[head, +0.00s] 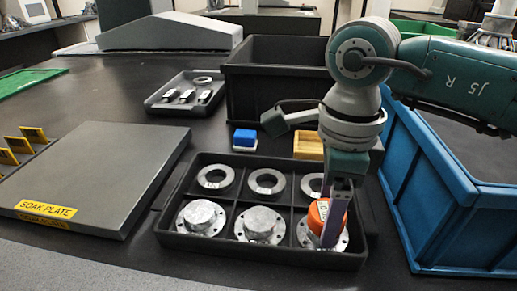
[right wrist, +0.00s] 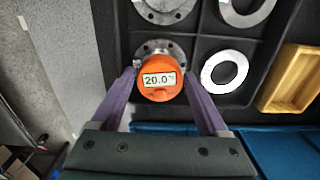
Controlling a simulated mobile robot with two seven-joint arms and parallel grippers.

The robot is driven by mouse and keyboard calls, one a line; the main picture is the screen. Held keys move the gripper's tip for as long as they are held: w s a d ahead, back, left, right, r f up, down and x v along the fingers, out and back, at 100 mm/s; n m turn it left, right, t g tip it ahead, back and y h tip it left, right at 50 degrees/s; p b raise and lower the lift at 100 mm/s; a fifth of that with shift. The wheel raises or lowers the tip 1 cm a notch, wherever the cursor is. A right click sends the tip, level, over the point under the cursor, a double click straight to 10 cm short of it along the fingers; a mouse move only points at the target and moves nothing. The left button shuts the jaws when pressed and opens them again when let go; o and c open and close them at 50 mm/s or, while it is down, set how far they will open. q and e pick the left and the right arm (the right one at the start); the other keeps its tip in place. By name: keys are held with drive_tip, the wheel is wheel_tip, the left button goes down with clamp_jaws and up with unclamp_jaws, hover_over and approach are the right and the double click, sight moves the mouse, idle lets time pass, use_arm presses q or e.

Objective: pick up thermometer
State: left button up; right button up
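The thermometer (head: 318,214) is an orange round device at the front right compartment of a black divided tray (head: 262,262), over a silver flanged part (head: 304,236). In the right wrist view the thermometer (right wrist: 160,92) has a display reading 20.0. My right gripper (head: 333,222) points down at it, and its purple fingers partly cover it in the head view. In the right wrist view the right gripper (right wrist: 158,76) is open, one finger on each side of the thermometer, with small gaps showing. My left gripper is not in view.
The tray also holds several rings and flanged parts. A blue bin (head: 440,215) stands close on the right, and a black bin (head: 270,90) behind. The soak plate (head: 95,170) is left.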

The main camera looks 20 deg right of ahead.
clamp_jaws()
idle(0.4)
